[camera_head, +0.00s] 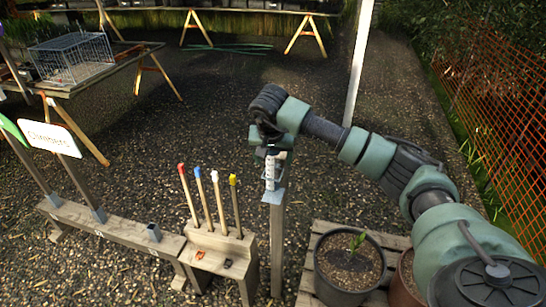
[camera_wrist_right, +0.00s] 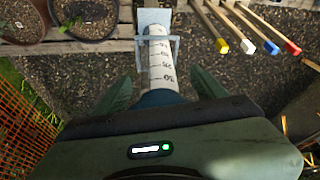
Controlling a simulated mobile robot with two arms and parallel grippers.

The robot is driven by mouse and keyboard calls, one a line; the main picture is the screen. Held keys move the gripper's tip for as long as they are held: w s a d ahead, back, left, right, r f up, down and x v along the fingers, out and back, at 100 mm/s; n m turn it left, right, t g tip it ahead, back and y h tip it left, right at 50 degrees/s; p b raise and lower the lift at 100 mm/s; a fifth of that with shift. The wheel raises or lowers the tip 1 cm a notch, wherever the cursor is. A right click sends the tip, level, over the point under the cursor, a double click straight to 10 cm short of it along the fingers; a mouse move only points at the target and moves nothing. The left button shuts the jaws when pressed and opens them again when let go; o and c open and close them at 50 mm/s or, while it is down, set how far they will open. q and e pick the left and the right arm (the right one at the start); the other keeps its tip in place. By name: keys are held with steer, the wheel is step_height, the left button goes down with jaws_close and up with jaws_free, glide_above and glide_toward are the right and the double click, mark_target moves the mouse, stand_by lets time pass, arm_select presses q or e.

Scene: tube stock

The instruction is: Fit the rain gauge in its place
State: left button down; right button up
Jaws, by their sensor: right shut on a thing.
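The rain gauge (camera_head: 270,172) is a clear white tube with dark scale marks, and it stands nearly upright at the top of a wooden post (camera_head: 278,250). My right gripper (camera_head: 269,148) is shut on its upper part. In the right wrist view the gauge (camera_wrist_right: 161,62) runs between my green fingers (camera_wrist_right: 162,90), its numbers facing the camera. A grey metal bracket (camera_head: 274,196) sits on the post top; its frame (camera_wrist_right: 175,48) shows around or just beside the tube. Whether the gauge's lower end is seated in it I cannot tell. My left gripper is out of view.
A wooden block (camera_head: 222,252) holds several stakes with coloured tips close left of the post. A black pot with a seedling (camera_head: 348,262) stands on a slatted pallet to the right. A beam with a "Climbers" sign (camera_head: 48,137) is at left.

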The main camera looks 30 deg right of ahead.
mark_target(272, 155)
steer(key=shift+f, duration=0.35)
steer(key=shift+f, duration=0.1)
steer(key=shift+f+b, duration=1.2)
steer(key=shift+f, duration=0.25)
steer(key=o, duration=1.5)
steer(key=shift+o, duration=0.2)
steer(key=shift+b+v, duration=0.8)
steer(key=shift+v, duration=3.1)
